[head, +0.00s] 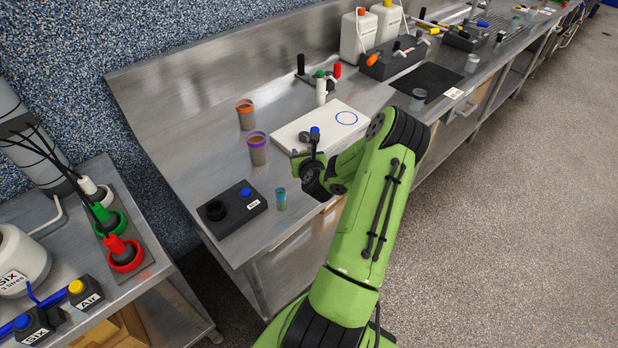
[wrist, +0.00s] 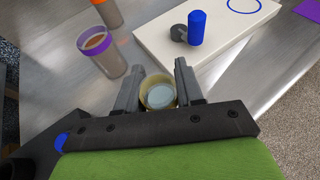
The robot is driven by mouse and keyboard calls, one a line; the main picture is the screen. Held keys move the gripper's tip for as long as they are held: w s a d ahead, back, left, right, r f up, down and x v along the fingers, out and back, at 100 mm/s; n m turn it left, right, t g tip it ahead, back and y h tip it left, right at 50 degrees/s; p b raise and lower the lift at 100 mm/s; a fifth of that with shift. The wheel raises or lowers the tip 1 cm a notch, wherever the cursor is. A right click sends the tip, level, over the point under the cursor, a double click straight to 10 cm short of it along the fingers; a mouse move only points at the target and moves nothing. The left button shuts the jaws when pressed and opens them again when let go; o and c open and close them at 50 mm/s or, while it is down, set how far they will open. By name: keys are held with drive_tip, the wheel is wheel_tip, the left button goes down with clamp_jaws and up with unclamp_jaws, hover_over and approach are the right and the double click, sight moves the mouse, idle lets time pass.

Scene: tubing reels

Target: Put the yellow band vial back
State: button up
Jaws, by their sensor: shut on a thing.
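My gripper (wrist: 157,82) is shut on a vial (wrist: 158,97) with a yellowish band round its rim. In the wrist view I look down into its open top, with pale contents, between the two dark fingers. Its lower part is hidden, so I cannot tell whether its base touches the bench. In the head view my gripper is over the near bench, by the front of the white slab (head: 325,128), and the held vial is not clearly visible. The slab carries a blue ring mark (head: 346,118) and a blue cylinder (head: 315,133).
A purple-banded cup (head: 258,150) and an orange-banded cup (head: 246,115) stand left of the slab. A small teal-banded vial (head: 281,200) stands left of my gripper. A black block (head: 232,212) with a blue knob lies beyond it. The steel bench is clear behind the cups.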

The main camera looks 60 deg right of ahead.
wheel_tip(320, 180, down, 8)
drive_tip(key=shift+s+d+r+b, duration=0.1)
drive_tip(key=shift+d+r+b, duration=0.05)
drive_tip(key=shift+b, duration=1.05)
drive_tip(key=shift+r, duration=0.15)
drive_tip(key=o, duration=1.1)
